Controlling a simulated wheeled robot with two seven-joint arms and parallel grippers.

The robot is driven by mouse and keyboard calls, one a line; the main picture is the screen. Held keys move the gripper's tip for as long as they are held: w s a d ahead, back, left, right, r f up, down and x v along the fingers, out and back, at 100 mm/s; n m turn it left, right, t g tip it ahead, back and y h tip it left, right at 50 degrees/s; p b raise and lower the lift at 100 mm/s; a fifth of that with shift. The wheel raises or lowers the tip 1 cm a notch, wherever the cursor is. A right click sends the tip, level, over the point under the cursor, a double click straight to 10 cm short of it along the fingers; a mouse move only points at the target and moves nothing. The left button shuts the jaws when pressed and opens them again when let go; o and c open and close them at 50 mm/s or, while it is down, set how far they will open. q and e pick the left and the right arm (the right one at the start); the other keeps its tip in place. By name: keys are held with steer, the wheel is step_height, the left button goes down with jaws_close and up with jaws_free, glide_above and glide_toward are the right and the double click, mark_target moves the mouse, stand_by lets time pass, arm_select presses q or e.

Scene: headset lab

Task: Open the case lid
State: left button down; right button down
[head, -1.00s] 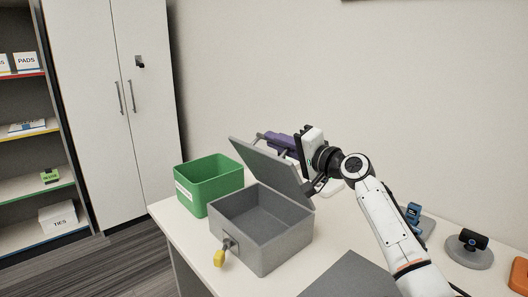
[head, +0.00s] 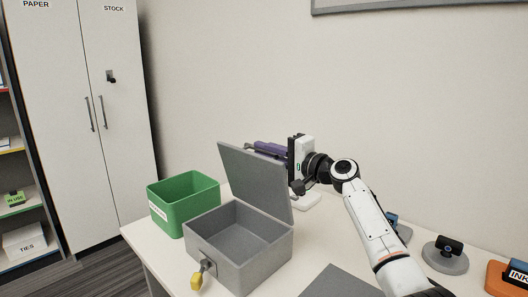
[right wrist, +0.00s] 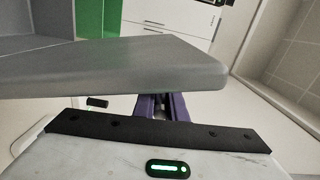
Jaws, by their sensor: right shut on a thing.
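The grey case (head: 262,262) sits on the table with its inside visible and empty. Its lid (head: 256,180) stands raised near upright along the back edge. A yellow padlock (head: 196,281) hangs at the hasp on the case front. My right gripper (head: 268,149) is behind the lid's upper part, its purple fingers partly hidden by it. In the right wrist view the lid (right wrist: 120,68) spans across just in front of the purple fingers (right wrist: 163,107), which look close together; their contact with the lid edge is mostly hidden. My left gripper is out of view.
A green bin (head: 185,208) stands left of the case, close to it. A dark mat (head: 340,284) lies to the right front. A camera on a round stand (head: 447,250) and an orange bin (head: 508,280) are at the right. A tall cupboard (head: 75,120) stands beyond the table.

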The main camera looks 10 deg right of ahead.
steer(key=c, duration=1.8)
jaws_free()
steer(key=shift+s, duration=0.1)
steer(key=v, duration=1)
steer(key=shift+b, duration=0.35)
steer(key=shift+d, duration=0.1)
